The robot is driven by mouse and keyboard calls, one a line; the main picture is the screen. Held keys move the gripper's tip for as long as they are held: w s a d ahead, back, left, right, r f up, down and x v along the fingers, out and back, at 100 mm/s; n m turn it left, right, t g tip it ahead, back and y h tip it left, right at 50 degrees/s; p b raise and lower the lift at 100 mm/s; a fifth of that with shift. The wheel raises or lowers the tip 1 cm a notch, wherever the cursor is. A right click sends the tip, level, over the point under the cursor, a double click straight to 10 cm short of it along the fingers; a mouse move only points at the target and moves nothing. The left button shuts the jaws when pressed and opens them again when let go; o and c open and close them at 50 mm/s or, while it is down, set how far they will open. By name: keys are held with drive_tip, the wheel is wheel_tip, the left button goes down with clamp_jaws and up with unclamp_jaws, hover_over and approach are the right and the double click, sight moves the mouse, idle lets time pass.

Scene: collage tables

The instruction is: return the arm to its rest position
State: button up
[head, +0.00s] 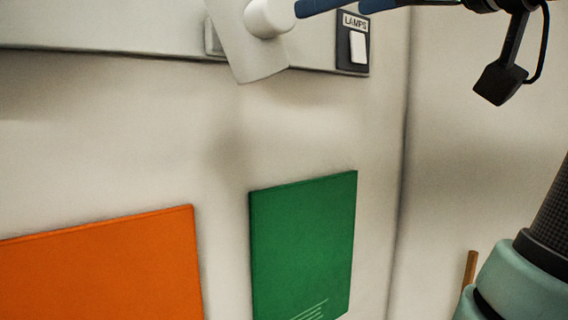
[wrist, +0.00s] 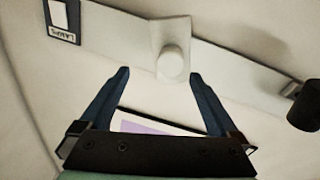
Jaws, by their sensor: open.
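My gripper (head: 328,9) is at the top of the head view, only partly in frame. In the wrist view my gripper (wrist: 159,75) shows two dark blue fingers spread apart with nothing held between them. A white round knob (head: 270,17) on a tilted pale plate (head: 243,50) is close to the fingertips. In the wrist view the knob (wrist: 172,65) appears near the right fingertip; I cannot tell whether they touch. My teal and black arm shows at the lower right of the head view.
A pale rail (head: 120,30) on the wall carries the plate and a switch labelled LAMPS (head: 357,46). Below are an orange panel (head: 110,268) and a green panel (head: 304,245). A dark cylinder (wrist: 303,115) is at the wrist view's right. A wooden stick (head: 470,268) stands beside my arm.

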wheel_tip(320, 180, down, 9)
drive_tip(key=w+a+m+t+h+b, duration=0.2)
drive_tip(key=w+m+t+h, duration=0.1)
drive_tip(key=m+t+h, duration=0.25)
drive_tip(key=s+a+f+m+t+h+b, duration=0.1)
drive_tip(key=s+a+f+t+h, duration=0.1)
drive_tip(key=s, duration=0.5)
drive_tip(key=s+a+f+m+t+h+b, duration=0.1)
drive_tip(key=s+a+f+m+t, duration=0.1)
drive_tip(key=s, duration=0.5)
drive_tip(key=shift+a+f+t+h, duration=0.25)
drive_tip(key=shift+a+t+h, duration=0.1)
drive_tip(key=shift+a+t, duration=0.45)
